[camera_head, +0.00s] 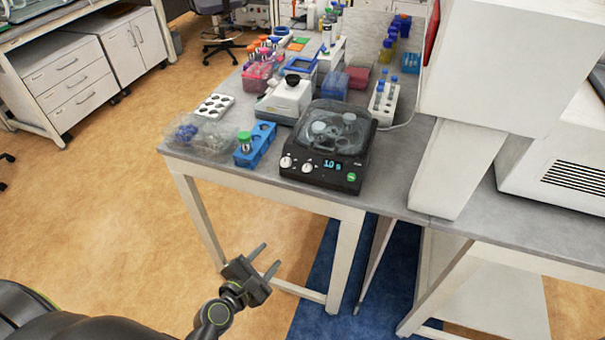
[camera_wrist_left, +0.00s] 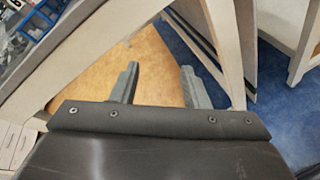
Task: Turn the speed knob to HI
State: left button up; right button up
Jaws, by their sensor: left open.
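The black device with a clear lid (camera_head: 338,127) stands near the front edge of the bench. Its front panel carries two white knobs, a left knob (camera_head: 286,162) and a right knob (camera_head: 308,167), beside a lit blue display (camera_head: 332,164) and a green button (camera_head: 351,177). The knob labels are too small to read, so I cannot tell which is the speed knob. My left gripper (camera_head: 264,257) is open and empty, below and in front of the bench, well apart from the device. Its two fingers also show in the left wrist view (camera_wrist_left: 160,85). My right gripper is not in view.
The bench (camera_head: 270,187) has a front edge and legs between my left gripper and the device. A blue rack (camera_head: 255,146), a white balance-like device (camera_head: 286,100) and a tube rack (camera_head: 382,104) stand close by. A large white machine (camera_head: 500,60) overhangs at right.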

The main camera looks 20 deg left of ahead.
pick_arm(q)
notch_tip(320, 180, up, 13)
jog(key=n+t, duration=0.4)
jog(key=n, duration=0.1)
jog(key=p, duration=0.3)
send_near(305, 171)
jog(key=shift+n+h, duration=0.3)
jog(key=w, duration=0.7)
jog(key=shift+d+r, duration=0.2)
jog(key=shift+d, duration=0.2)
jog(key=shift+w+d, duration=0.15)
jog(key=shift+w, duration=0.6)
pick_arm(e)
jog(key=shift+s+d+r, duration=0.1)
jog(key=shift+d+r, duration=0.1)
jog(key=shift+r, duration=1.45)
pick_arm(q)
jog(key=shift+g, duration=0.3)
grip_shut()
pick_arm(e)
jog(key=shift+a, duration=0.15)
